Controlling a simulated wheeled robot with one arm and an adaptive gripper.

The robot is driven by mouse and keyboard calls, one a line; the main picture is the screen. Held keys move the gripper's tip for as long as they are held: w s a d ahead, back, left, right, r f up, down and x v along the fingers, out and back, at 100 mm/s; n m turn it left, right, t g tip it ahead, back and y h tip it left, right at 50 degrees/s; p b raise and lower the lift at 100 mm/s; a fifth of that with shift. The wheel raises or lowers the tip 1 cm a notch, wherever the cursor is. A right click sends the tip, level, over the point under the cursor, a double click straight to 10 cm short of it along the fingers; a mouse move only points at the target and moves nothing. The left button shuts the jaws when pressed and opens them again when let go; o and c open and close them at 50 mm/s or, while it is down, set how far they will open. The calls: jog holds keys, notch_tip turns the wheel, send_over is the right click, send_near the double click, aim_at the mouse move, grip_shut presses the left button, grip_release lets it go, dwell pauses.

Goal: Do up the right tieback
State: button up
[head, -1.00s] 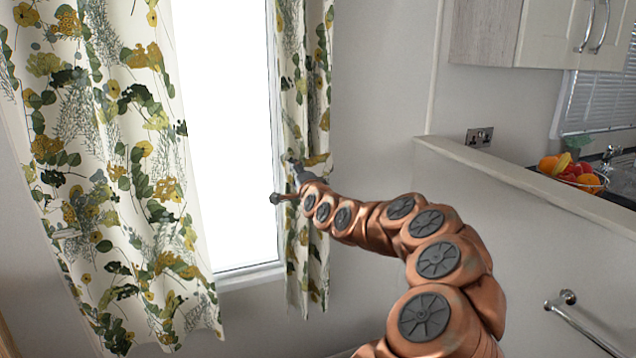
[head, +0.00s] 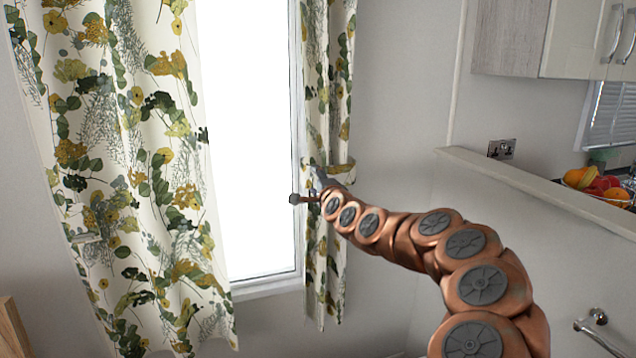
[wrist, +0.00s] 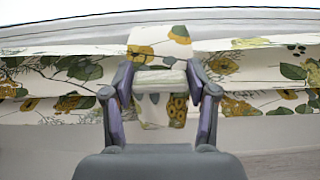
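The right curtain (head: 325,90), white with yellow and green flowers, hangs at the right edge of the bright window. The right tieback (head: 342,168), a band in the same print, crosses it at mid height and sticks out a little at its right side. My gripper (head: 314,178) is at the front of this curtain, level with the band. In the wrist view, the tieback's floral strip (wrist: 155,45) runs between my gripper's fingers (wrist: 160,80), which close on a pale end piece from both sides. Where the band fastens behind the curtain is hidden.
The wide left curtain (head: 130,150) hangs loose left of the window (head: 245,140). A half wall with a ledge (head: 530,184) stands at the right, with a fruit bowl (head: 598,188) behind it and a rail (head: 597,335) on its face. Cupboards (head: 555,35) hang above.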

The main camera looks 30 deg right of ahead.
jog(key=o, duration=0.4)
jog(key=shift+s, duration=0.1)
jog(key=shift+s+a, duration=0.35)
jog(key=shift+s, duration=1.6)
jog(key=shift+s+a, duration=0.4)
jog(key=shift+s, duration=1.5)
jog(key=shift+s+a, duration=0.35)
jog(key=shift+s, duration=1.6)
